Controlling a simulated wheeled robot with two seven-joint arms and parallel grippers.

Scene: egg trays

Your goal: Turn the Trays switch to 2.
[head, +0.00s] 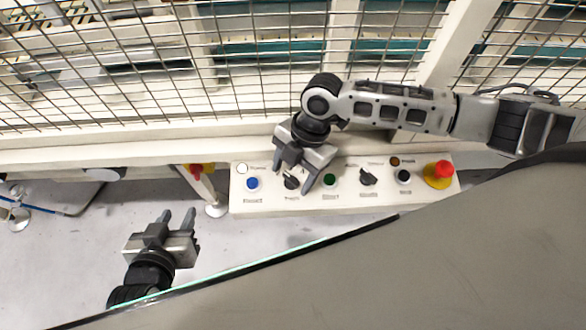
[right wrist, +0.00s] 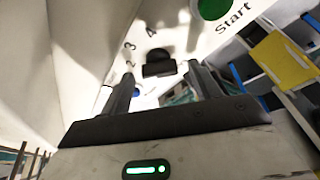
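The pale control panel (head: 310,200) carries a black rotary switch (head: 291,183), left of the green Start button (head: 329,180); its label is too small to read. In the right wrist view the switch knob (right wrist: 159,65) shows between and just beyond my fingertips, with the numbers 3 and 4 printed beside it. The knob's exact setting is unclear. My right gripper (head: 293,179) is open, its fingers on either side of the switch; I cannot tell whether they touch it. My left gripper (head: 179,216) is open and empty, left of and below the panel.
A blue button (head: 252,184), a second black switch (head: 368,178), a black button (head: 403,176) and a red emergency stop (head: 439,172) are also on the panel. A wire mesh fence (head: 250,80) stands behind it. The floor around my left gripper is clear.

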